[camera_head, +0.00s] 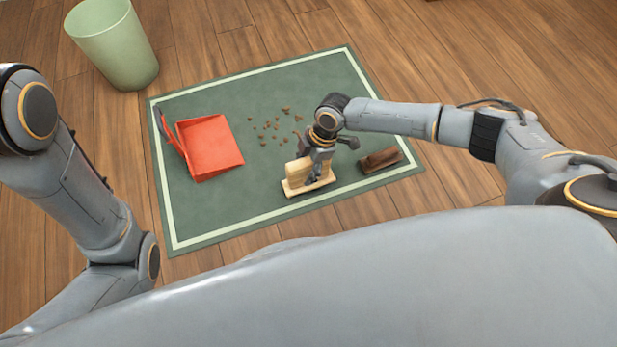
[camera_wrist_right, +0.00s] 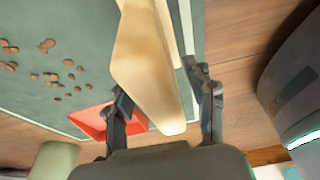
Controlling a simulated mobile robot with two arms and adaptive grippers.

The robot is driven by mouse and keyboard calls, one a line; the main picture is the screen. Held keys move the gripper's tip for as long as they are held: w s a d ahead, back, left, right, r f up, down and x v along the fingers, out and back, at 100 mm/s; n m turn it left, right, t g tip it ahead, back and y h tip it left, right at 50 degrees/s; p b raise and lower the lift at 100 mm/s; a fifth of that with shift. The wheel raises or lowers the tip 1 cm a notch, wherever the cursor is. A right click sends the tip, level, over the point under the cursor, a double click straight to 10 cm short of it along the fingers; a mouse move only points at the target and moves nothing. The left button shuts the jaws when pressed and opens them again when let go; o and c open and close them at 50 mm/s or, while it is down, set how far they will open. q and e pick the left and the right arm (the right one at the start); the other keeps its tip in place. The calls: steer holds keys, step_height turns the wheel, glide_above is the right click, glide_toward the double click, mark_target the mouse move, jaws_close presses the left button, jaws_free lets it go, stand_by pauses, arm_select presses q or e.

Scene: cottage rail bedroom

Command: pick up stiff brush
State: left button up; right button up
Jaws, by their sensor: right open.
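A pale wooden brush (camera_head: 294,186) lies near the front edge of the green mat. My right gripper (camera_head: 314,178) is over it with the fingers pointing down. In the right wrist view the pale brush (camera_wrist_right: 146,65) runs between the two open fingers (camera_wrist_right: 160,98), with a gap visible at the right finger. A second, dark brown brush (camera_head: 380,160) lies on the mat just right of my right gripper. The pictures do not tell for certain which one is the stiff brush. My left arm shows at the left, but its gripper is out of view.
The green mat (camera_head: 215,222) with a pale border lies on a wooden floor. A red dustpan (camera_head: 211,147) is on its left part, and brown crumbs (camera_head: 268,126) are scattered mid-mat. A green bin (camera_head: 116,45) stands beyond the mat's left corner.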

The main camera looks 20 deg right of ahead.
steer(key=shift+x, duration=0.85)
steer(key=shift+f, duration=0.2)
steer(key=shift+s, duration=0.1)
jaws_close()
